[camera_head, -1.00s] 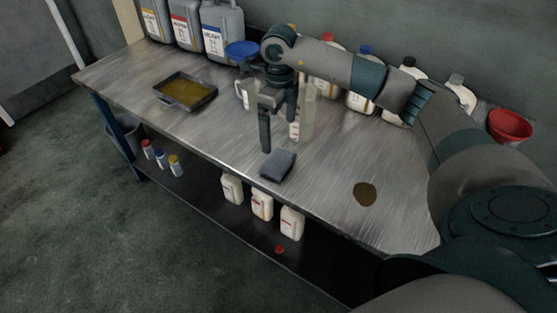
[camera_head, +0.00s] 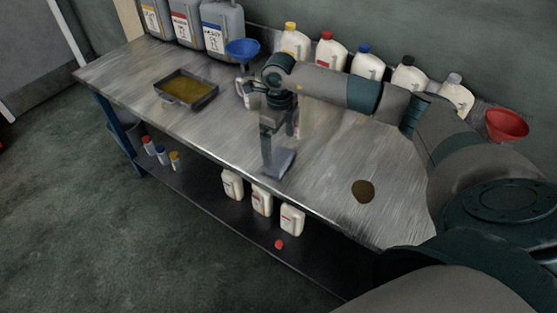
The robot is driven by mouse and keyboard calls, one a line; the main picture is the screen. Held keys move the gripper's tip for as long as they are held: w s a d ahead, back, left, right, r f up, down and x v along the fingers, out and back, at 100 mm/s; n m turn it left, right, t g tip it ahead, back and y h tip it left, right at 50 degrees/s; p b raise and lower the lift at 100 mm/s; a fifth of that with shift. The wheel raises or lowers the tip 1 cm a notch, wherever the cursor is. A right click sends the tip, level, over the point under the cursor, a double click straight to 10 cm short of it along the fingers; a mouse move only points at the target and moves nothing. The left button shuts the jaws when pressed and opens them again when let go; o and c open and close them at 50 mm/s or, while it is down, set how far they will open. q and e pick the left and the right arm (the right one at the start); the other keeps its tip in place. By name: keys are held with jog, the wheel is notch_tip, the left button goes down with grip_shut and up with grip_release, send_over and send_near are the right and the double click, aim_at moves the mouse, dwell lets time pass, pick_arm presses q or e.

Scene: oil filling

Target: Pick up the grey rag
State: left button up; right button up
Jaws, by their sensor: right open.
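The grey rag (camera_head: 284,163) lies near the front edge of the metal workbench (camera_head: 330,155). My right gripper (camera_head: 275,152) reaches in from the right and points down at the rag. Its jaws are open, with one finger in front of the rag's left part. The gripper hides part of the rag, and I cannot tell whether the fingers touch it. My left gripper is not in view.
A tray of oil (camera_head: 187,91) sits on the left, with a blue funnel (camera_head: 242,48) behind. Several capped bottles (camera_head: 368,65) and a red funnel (camera_head: 507,124) line the back. A brown oil spot (camera_head: 363,191) lies right of the rag. White jugs (camera_head: 262,201) stand on the lower shelf.

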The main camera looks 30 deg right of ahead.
aim_at(281, 159)
jog(key=shift+s+f+p, duration=0.45)
jog(key=shift+f+p, duration=0.4)
notch_tip(281, 159, down, 2)
jog(key=shift+s+f+p, duration=0.1)
jog(key=shift+p, duration=0.2)
jog(key=shift+f, duration=0.45)
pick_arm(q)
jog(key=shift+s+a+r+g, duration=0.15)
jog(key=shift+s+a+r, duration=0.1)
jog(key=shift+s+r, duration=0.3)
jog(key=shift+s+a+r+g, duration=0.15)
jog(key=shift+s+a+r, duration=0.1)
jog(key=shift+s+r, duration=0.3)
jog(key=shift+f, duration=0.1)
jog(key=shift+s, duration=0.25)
pick_arm(e)
jog(key=c, duration=0.9)
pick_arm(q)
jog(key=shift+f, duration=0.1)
pick_arm(e)
jog(key=shift+r, duration=0.1)
